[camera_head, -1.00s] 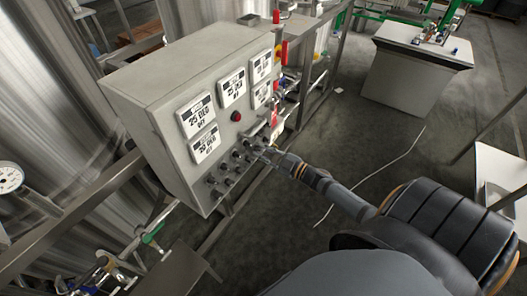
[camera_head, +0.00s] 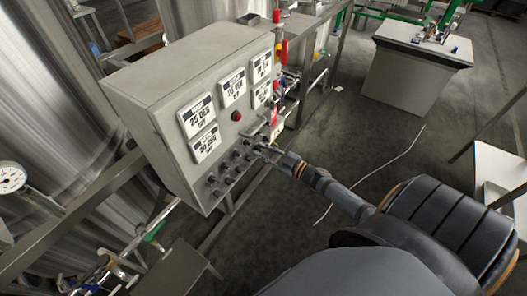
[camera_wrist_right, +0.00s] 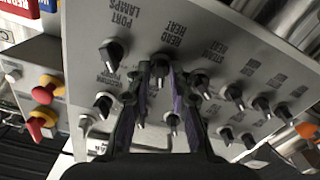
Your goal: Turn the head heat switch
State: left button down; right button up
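My left gripper is not in view.
The port lamps knob (camera_wrist_right: 112,52) is left of the fingers. Several more black knobs crowd the panel. Red and yellow knobs (camera_wrist_right: 42,105) are at the far left. The control box (camera_head: 150,110) carries several digital displays and a red lamp (camera_head: 236,116). Steel tanks stand behind it.

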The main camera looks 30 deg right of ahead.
jog(key=shift+o, duration=0.9)
jog(key=v, duration=1.2)
jog(key=shift+f, duration=0.1)
